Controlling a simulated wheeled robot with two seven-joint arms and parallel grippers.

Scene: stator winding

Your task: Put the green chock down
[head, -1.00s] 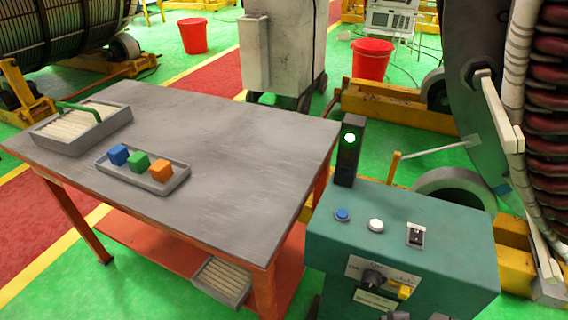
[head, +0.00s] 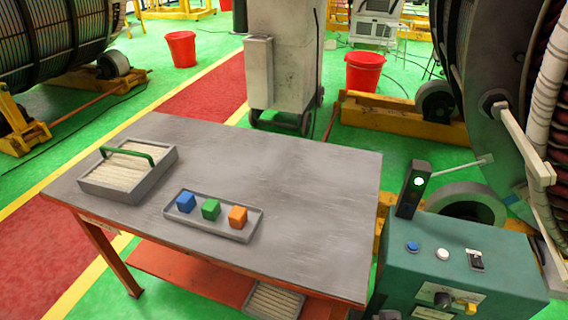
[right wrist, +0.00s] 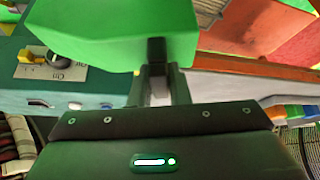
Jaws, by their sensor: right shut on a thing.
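The green chock (right wrist: 110,32) fills the upper left of the right wrist view, large and close. My right gripper (right wrist: 157,72) is shut on it, with the dark fingers at its lower right edge. The outer end of the chock is cut off by the picture's top. Neither gripper nor the held chock shows in the head view. A small green block (head: 211,209) sits in a shallow grey tray (head: 190,221) on the table, between a blue block (head: 186,202) and an orange block (head: 238,217).
The grey table (head: 290,180) has clear room behind and right of the tray. A grey box with a green handle (head: 128,153) stands at its left. The teal control box (head: 455,265) with a lamp post stands at right; its yellow knob (right wrist: 28,56) shows in the wrist view.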

